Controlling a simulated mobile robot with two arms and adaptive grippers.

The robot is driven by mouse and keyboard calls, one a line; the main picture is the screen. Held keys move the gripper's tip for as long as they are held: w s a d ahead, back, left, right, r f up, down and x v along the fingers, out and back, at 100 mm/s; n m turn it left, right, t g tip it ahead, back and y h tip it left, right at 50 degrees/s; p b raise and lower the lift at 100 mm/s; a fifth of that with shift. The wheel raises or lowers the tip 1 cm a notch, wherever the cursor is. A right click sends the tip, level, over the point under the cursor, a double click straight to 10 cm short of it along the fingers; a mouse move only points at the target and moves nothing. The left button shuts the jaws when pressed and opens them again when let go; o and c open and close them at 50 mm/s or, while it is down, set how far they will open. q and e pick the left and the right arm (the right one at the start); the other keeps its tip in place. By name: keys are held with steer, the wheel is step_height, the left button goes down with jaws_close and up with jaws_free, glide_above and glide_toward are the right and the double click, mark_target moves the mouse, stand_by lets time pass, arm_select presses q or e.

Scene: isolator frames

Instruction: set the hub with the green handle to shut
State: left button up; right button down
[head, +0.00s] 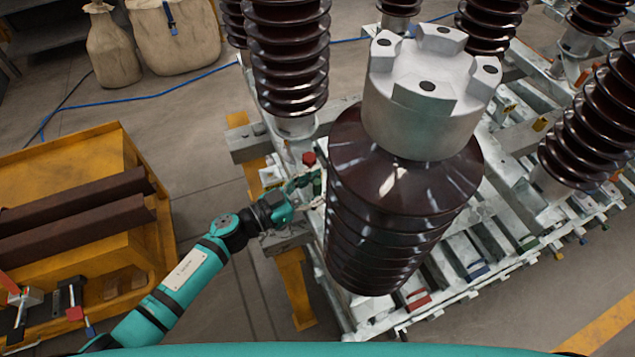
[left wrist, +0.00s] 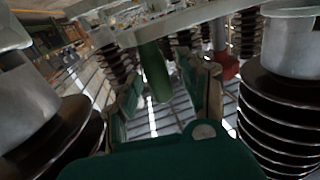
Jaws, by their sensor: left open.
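My left gripper (head: 303,184) reaches in from the left toward the frame, beside the large brown insulator. In the left wrist view its two green fingers (left wrist: 163,92) stand apart, so it is open. A dark green cylindrical handle (left wrist: 155,70) hangs below a pale grey metal bar and shows between and beyond the fingers. I cannot tell whether a finger touches it. The hub itself is not clearly seen, and the large insulator covers much of this area in the head view. My right gripper is not in view.
A large ribbed insulator (head: 385,220) with a grey metal cap stands close to my left gripper. A red handle (left wrist: 226,66) hangs to the right of the green one; a red knob (head: 309,158) shows above the gripper. A yellow cart (head: 85,240) stands at left.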

arm_select(q)
jaws_close()
stand_by(0.3)
